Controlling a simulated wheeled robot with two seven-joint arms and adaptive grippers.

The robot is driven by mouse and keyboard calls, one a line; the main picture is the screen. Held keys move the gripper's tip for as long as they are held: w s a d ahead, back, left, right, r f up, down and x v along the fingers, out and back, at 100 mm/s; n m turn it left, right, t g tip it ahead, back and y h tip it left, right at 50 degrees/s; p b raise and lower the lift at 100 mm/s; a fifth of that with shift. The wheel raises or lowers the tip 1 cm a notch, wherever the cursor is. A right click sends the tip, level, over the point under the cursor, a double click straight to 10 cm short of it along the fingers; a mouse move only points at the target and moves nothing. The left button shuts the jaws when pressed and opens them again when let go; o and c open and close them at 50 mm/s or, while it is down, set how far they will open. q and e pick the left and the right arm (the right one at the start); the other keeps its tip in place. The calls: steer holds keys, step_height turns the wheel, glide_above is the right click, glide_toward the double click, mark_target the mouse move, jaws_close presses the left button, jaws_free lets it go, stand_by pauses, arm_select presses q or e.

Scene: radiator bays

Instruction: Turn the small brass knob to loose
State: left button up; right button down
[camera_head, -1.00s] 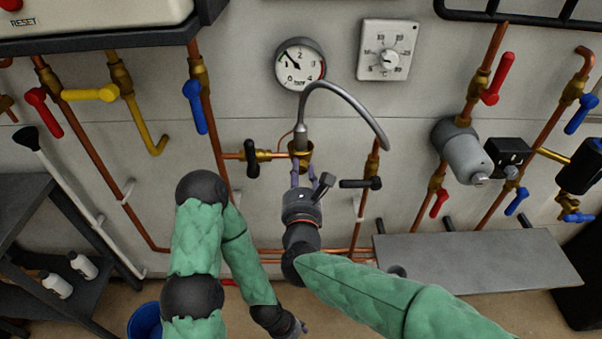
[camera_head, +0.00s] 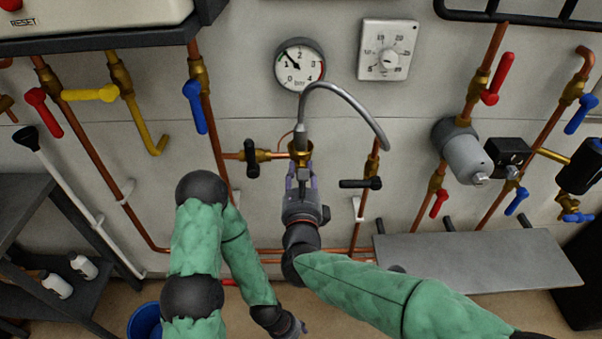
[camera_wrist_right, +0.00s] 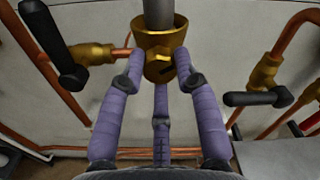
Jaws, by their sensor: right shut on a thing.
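The small brass knob (camera_wrist_right: 160,69) sits on the front of a brass fitting (camera_wrist_right: 158,38) in the right wrist view. The fitting also shows in the head view (camera_head: 300,150), with the grey hose plugged into its top; there my fingers mostly hide the knob. My right gripper (camera_head: 299,170) reaches up to the knob from below. In the right wrist view its purple fingers (camera_wrist_right: 161,86) are closed around the knob from the left, right and below. My left gripper (camera_head: 298,328) hangs low at the bottom edge, and its fingers are barely visible.
A pressure gauge (camera_head: 299,65) is above the fitting, its needle near 1. Black-handled valves sit left (camera_head: 251,158) and right (camera_head: 360,183) of the fitting. A grey shelf (camera_head: 480,262) juts out at lower right. A blue bucket (camera_head: 145,320) stands lower left.

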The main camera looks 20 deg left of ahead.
steer(key=shift+f+n+p, duration=0.1)
steer(key=shift+n+p, duration=5.1)
steer(key=shift+n, duration=9.6)
steer(key=c, duration=0.9)
jaws_free()
